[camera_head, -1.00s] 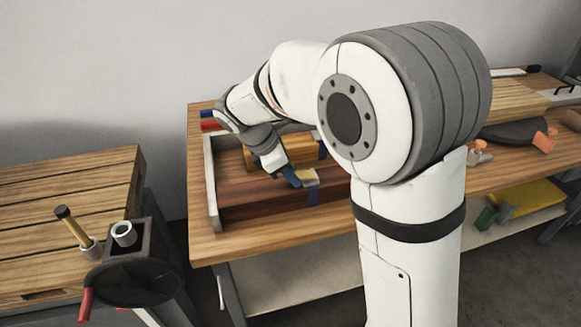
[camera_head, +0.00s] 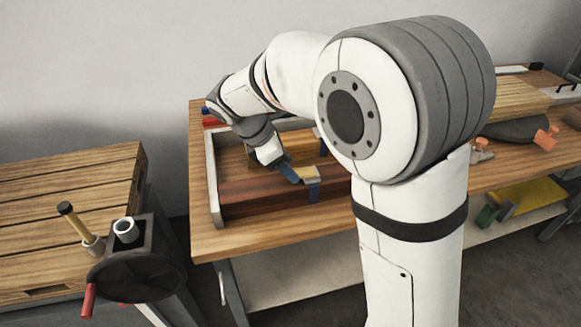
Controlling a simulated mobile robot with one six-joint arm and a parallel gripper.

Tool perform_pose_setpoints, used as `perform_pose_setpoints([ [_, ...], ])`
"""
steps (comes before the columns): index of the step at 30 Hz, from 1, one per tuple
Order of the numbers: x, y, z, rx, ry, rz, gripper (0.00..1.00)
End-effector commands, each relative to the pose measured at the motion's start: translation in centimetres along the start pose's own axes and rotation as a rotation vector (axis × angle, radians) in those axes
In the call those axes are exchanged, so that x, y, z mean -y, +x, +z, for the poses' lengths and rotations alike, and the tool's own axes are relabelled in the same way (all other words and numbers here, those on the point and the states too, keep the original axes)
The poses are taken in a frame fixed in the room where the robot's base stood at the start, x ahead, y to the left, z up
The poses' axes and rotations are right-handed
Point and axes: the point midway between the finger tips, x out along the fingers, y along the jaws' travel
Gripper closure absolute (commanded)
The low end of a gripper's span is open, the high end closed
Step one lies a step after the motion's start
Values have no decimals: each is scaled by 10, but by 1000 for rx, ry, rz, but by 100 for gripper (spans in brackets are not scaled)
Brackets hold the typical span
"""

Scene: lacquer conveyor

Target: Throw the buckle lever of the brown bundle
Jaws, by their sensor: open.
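The brown bundle (camera_head: 255,191) is a dark reddish-brown block lying in a shallow pale-edged tray (camera_head: 213,180) on the workbench. A blue strap (camera_head: 313,190) runs down its front face. A cream buckle piece (camera_head: 307,172) sits on its top edge, with a small blue piece (camera_head: 289,174) just left of it; I cannot tell for certain whether this is the lever. My gripper (camera_head: 284,164) is open, tilted down to the right, just above and left of the blue piece. Its fingertips are too small to tell touching from apart.
A yellowish-brown bundle (camera_head: 303,146) with a blue strap lies behind. My arm hides the tray's right side. A slatted wooden table (camera_head: 65,205) with a dark holder (camera_head: 137,265) stands at left. An orange-tipped dark object (camera_head: 512,129) lies on the bench at right.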

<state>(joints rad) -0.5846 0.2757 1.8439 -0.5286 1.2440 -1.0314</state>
Motion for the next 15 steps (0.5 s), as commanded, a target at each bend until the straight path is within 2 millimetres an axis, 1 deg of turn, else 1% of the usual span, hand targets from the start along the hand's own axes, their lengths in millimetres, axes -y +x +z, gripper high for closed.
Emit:
perform_pose_setpoints([
  [1,0,-12,1,-2,0,4,49],
  [6,0,-40,0,-1,-1,3,49],
  [10,0,-53,0,-1,-1,2,49],
  [15,0,-57,0,0,-1,-1,49],
])
